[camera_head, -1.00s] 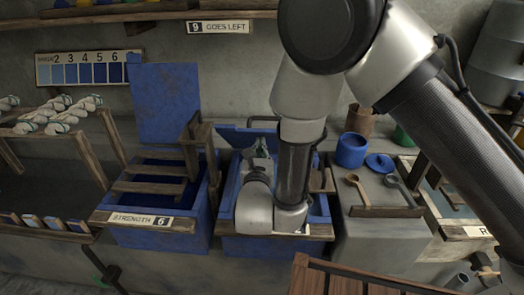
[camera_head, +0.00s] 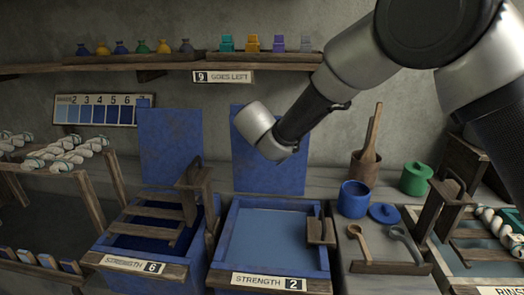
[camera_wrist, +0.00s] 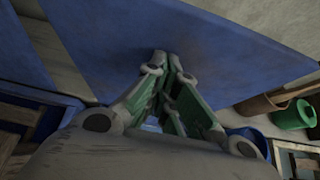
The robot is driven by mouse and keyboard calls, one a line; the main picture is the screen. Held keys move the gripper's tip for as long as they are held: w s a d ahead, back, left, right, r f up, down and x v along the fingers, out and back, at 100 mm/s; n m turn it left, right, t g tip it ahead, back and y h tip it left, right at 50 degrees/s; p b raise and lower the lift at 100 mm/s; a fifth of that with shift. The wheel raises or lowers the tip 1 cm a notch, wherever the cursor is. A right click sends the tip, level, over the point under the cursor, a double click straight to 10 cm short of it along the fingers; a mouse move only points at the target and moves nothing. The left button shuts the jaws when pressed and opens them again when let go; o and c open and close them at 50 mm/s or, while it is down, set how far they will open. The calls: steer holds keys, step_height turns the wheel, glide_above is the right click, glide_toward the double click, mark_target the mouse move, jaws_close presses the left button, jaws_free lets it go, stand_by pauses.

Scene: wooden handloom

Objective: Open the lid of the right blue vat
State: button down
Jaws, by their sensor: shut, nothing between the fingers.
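The right blue vat (camera_head: 222,238), labelled STRENGTH 2, is open in the head view, with pale blue liquid (camera_head: 265,235) showing. Its blue lid (camera_head: 285,175) stands upright at the back edge. My gripper (camera_wrist: 161,58) is shut and empty in the wrist view, its fingertips close to the lid's broad face (camera_wrist: 215,50); I cannot tell whether they touch. In the head view my wrist is in front of the lid's upper part and hides the fingers.
The left blue vat (camera_head: 212,215), labelled STRENGTH 6, stands open beside it with a wooden rack (camera_head: 150,220). A blue pot (camera_head: 353,199) and ladles (camera_head: 360,240) sit to the right. A shelf (camera_head: 130,67) with small bags runs above.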

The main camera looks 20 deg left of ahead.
steer(key=shift+w+a+r, duration=0.1)
steer(key=shift+w+a, duration=0.15)
steer(key=shift+w, duration=0.9)
steer(key=shift+w+a, duration=0.25)
steer(key=shift+w, duration=0.85)
